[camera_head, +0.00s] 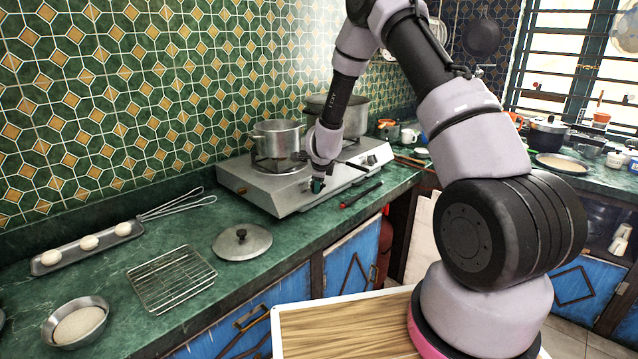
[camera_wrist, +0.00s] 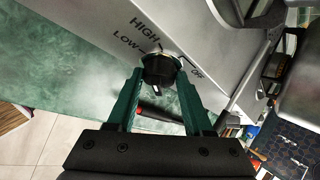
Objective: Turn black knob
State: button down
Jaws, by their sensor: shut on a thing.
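The black knob (camera_wrist: 160,68) sits on the front panel of the steel gas hotplate (camera_head: 260,185). In the wrist view, HIGH and LOW are printed to its upper left and OFF to its right. A small white mark shows on the knob's lower side in that view. My gripper (camera_wrist: 160,80) has its two green fingers on either side of the knob and is shut on it. In the head view my gripper (camera_head: 317,186) is at the front panel, and the knob there is hidden behind it.
A steel pot (camera_head: 277,140) stands on the left burner and a larger pot (camera_head: 345,115) on the right. Another knob (camera_head: 371,160) is farther right on the panel. A red-and-black tool (camera_head: 361,194) lies in front. A lid (camera_head: 242,241) and wire rack (camera_head: 171,279) lie left.

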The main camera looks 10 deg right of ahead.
jog(key=n+t, duration=0.2)
jog(key=shift+s+a+f+n+h, duration=0.15)
jog(key=shift+s+f+n+h, duration=0.05)
jog(key=shift+n+h, duration=0.2)
jog(key=shift+s+f+n+t, duration=0.1)
jog(key=shift+n+t, duration=0.9)
jog(key=shift+n, duration=0.3)
jog(key=shift+c, duration=1.5)
grip_release()
jog(key=v, duration=1)
jog(key=shift+s, duration=0.4)
jog(key=shift+a, duration=0.1)
